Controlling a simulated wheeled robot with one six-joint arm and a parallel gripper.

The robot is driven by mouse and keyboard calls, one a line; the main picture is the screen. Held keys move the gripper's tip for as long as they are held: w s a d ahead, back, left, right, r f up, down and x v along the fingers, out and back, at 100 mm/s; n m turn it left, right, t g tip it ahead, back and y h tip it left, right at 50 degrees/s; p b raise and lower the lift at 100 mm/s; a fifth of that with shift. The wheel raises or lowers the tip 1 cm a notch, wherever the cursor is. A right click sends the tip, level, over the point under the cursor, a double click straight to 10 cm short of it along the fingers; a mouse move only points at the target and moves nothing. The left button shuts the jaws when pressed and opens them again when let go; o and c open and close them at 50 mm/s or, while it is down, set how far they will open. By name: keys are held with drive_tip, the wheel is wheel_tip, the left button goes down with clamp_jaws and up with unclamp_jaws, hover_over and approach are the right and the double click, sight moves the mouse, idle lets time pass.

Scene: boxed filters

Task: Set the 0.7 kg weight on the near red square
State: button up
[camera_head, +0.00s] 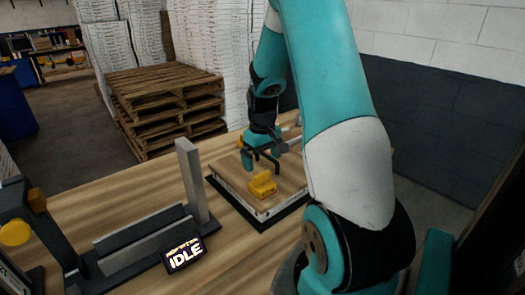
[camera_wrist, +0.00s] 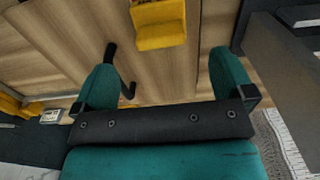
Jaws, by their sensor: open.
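A yellow block (camera_head: 263,185), which looks like a weight, sits on a wood-topped platform (camera_head: 226,178) with a dark base. Its marking is too small to read. My gripper (camera_head: 262,162) is open just behind the block and a little above the platform, with nothing between its fingers. In the wrist view the block (camera_wrist: 160,25) lies at the top edge, beyond my open gripper (camera_wrist: 163,72) and not touching it. Another yellow thing (camera_head: 240,142) shows partly behind my gripper. I see no red square in either view; my arm hides part of the platform.
A grey upright post and rail fixture (camera_head: 192,180) stands left of the platform. A small display (camera_head: 184,255) reads IDLE. A dark device with a yellow knob (camera_head: 15,233) is at the left. Stacked pallets (camera_head: 165,105) stand behind the table. Bare tabletop lies in front of the platform.

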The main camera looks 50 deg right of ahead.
sight(262, 174)
drive_tip(key=a+r+n, duration=0.1)
drive_tip(key=a+r, duration=0.3)
drive_tip(key=a, duration=0.3)
drive_tip(key=a+r+n+t+y, duration=0.1)
drive_tip(key=a+r+n, duration=0.15)
drive_tip(key=a, duration=0.35)
drive_tip(key=a+r+n, duration=0.1)
drive_tip(key=a+r, duration=0.3)
drive_tip(key=a, duration=0.3)
drive_tip(key=s+a+r+n+y, duration=0.1)
drive_tip(key=s+a+r+n, duration=0.1)
drive_tip(key=s+a, duration=0.5)
drive_tip(key=s+a+r+n+g+y, duration=0.1)
drive_tip(key=s+a+r+n+y, duration=0.1)
drive_tip(key=s+a, duration=0.6)
drive_tip(key=a+n, duration=0.1)
drive_tip(key=a, duration=0.2)
drive_tip(key=shift+s+a+r, duration=0.15)
drive_tip(key=shift+a+r, duration=0.05)
